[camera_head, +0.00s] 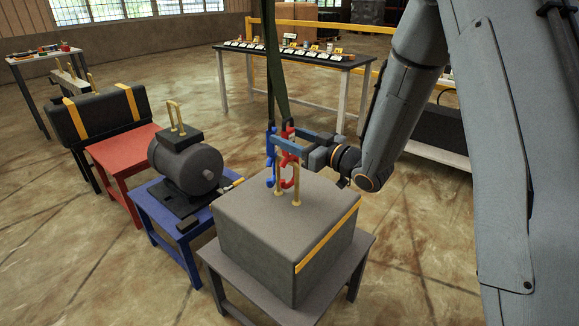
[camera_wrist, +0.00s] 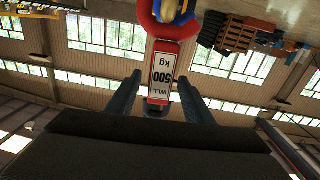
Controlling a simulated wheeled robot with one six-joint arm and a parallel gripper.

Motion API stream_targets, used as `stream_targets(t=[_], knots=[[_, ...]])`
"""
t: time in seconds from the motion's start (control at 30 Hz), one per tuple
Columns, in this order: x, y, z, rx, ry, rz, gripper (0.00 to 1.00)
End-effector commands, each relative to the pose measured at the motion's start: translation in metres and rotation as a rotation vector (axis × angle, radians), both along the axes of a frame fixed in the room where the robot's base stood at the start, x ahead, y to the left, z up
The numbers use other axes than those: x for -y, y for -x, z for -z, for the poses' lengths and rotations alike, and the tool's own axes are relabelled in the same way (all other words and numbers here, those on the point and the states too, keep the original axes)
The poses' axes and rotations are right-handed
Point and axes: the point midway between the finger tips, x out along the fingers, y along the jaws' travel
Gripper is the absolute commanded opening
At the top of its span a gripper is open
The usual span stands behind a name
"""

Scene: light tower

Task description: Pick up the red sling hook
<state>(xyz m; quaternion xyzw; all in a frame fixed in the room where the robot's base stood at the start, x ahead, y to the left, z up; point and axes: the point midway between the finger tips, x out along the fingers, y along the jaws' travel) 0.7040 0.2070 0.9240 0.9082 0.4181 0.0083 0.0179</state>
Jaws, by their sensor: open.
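The red sling hook (camera_head: 288,158) hangs from a dark green strap above a grey block in the head view. In the wrist view its red body with a white "WLL 500 kg" label (camera_wrist: 163,70) appears between my two fingers, with a gap on each side. My gripper (camera_head: 284,136) reaches in from the right at the hook's upper part. Its fingers are apart in the wrist view (camera_wrist: 158,82), one on each side of the hook's body. A blue sling hook (camera_head: 270,155) hangs close on the left, beside my fingertips. Contact with it cannot be told.
The grey block (camera_head: 270,222) has a brass-coloured loop (camera_head: 289,183) on top, close to the hooks' lower ends. A motor (camera_head: 185,163) on a blue table stands left, then a red table (camera_head: 122,160). A long table (camera_head: 290,55) is behind. Floor between is clear.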

Motion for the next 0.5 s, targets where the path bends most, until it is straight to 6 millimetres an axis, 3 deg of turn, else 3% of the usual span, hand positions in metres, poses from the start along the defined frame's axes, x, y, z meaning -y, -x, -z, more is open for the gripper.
stream_targets(t=[0.27,0.5], knots=[[-0.0018,-0.0018,0.0001,0.0,0.0,0.001,0.45],[-0.0014,-0.0017,0.0001,0.0,0.0,0.001,0.05]])
